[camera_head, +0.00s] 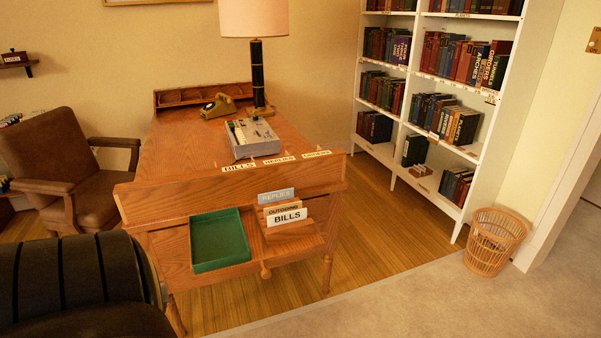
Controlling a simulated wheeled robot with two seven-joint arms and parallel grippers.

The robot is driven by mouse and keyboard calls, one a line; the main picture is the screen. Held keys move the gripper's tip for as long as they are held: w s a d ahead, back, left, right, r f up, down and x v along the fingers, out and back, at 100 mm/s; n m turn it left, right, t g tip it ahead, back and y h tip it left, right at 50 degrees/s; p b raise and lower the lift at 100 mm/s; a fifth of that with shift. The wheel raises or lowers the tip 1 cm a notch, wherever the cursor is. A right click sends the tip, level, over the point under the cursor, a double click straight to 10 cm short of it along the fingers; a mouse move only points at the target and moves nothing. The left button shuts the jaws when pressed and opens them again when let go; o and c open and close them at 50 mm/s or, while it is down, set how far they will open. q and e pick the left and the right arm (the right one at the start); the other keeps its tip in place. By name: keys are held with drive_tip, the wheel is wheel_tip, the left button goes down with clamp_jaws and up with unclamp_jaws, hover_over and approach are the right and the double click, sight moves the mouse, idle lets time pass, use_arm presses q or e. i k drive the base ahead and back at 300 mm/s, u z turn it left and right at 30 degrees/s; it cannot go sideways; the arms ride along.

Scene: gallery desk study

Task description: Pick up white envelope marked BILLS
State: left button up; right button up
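A white envelope-like piece marked BILLS (287,218) stands upright at the front of a small wooden holder (264,222) at the desk's near end. A label reading OUTGOING shows just above it. A light blue piece marked REPLIES (276,196) stands behind it in the same holder. A separate small label reading BILLS (238,168) is on the desk's raised ledge, beside two other labels. Neither of my grippers is in view.
A green-lined tray (218,240) is left of the holder on the wooden desk (190,150). A brown armchair (68,165) stands left. A black ribbed shape (75,275) fills the lower left. A wicker basket (494,242) and bookshelf (437,95) are right. Carpet in front is clear.

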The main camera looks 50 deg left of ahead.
sight(279, 219)
drive_tip(key=u, duration=0.8)
drive_tip(key=i, duration=1.25)
drive_tip(key=u, duration=1.35)
